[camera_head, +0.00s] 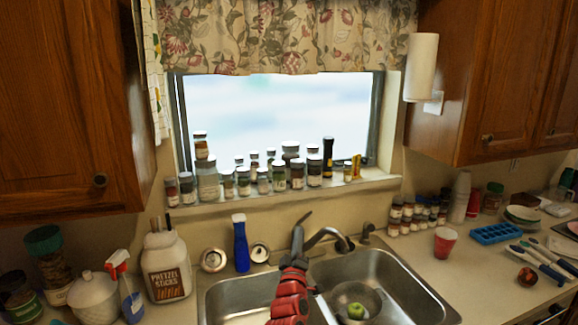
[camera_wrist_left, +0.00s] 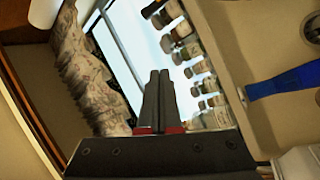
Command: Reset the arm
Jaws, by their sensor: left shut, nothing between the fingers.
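My left arm is red and reaches up over the middle of the sink in the head view. My left gripper (camera_head: 301,222) is dark, points up and stands in front of the wall below the window sill. In the left wrist view its two fingers (camera_wrist_left: 159,75) lie side by side, shut, with nothing held. The window and the jars on the sill show beyond the fingertips. My right gripper is not in view.
The steel double sink (camera_head: 235,300) has a green apple (camera_head: 356,311) in a strainer at right. A red cup (camera_head: 445,243) stands on the right counter.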

